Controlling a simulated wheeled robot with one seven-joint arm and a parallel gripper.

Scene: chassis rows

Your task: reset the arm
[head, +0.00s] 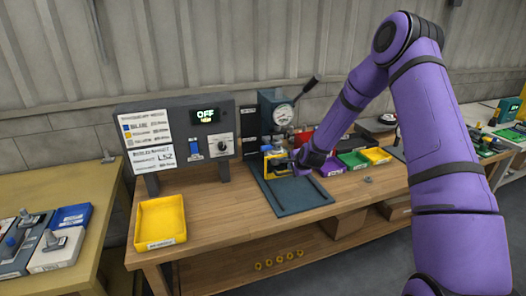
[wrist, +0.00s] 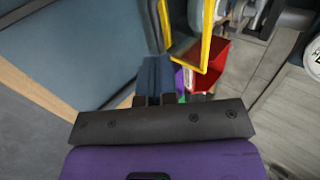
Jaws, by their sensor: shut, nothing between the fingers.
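My purple arm reaches in from the right in the head view. My gripper (head: 283,164) is at the front of the press (head: 277,115), beside its yellow frame (head: 268,160) and above the dark base plate (head: 290,194). In the wrist view the fingers of my gripper (wrist: 155,78) are together with nothing between them. The yellow frame (wrist: 186,68) is close to the fingertips there. I cannot tell whether they touch. The arm hides part of the bench behind it.
A control box (head: 205,115) showing OFF stands left of the press. A yellow tray (head: 160,221) sits at the bench's left front. Red (head: 332,161), green and yellow bins stand right of the press. The front bench strip (head: 235,226) is clear. A side table (head: 85,188) holds parts.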

